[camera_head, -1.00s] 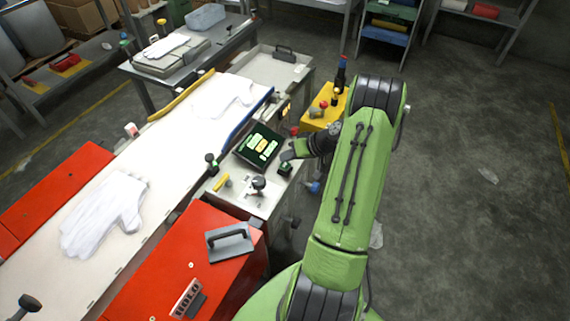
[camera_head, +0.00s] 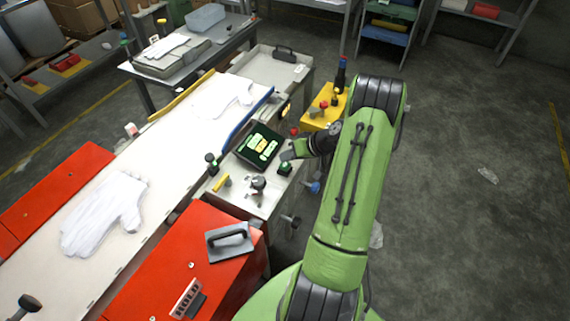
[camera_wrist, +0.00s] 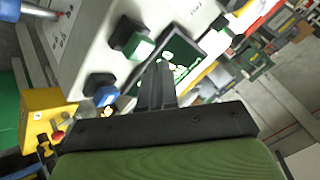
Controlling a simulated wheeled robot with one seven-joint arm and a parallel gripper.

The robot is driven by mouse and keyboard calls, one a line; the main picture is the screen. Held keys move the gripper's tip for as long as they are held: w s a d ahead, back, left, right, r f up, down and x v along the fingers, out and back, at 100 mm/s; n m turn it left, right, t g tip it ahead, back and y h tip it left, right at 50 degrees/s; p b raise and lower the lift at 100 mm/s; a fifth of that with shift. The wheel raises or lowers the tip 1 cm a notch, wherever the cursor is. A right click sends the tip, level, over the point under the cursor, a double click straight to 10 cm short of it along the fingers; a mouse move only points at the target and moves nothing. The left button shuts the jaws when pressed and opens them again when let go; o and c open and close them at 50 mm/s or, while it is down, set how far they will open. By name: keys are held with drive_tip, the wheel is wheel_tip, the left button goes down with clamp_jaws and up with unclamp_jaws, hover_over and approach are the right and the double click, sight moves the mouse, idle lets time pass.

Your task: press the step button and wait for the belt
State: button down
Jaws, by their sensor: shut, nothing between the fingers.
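The control panel (camera_head: 240,196) stands beside the belt, with a green-lit button in a black housing (camera_head: 285,168) at its right edge. In the wrist view the green button (camera_wrist: 143,49) shows just left of my fingertips. A blue button (camera_wrist: 104,95) in a black housing sits lower left; I cannot read which one is the step button. My gripper (camera_wrist: 159,68) is shut and empty, close to the green button; I cannot tell whether it touches. In the head view my gripper (camera_head: 288,155) is just above that housing. The pale belt (camera_head: 160,150) carries a near white glove (camera_head: 103,213) and a far one (camera_head: 226,97).
A dark screen with lit tiles (camera_head: 261,146) stands next to the button. A yellow box with a red knob (camera_head: 322,113) is behind my gripper. Red covers (camera_head: 200,262) flank the belt, one bearing a grey handled plate (camera_head: 229,242).

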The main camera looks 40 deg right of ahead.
drive_tip(key=shift+f+b, duration=0.45)
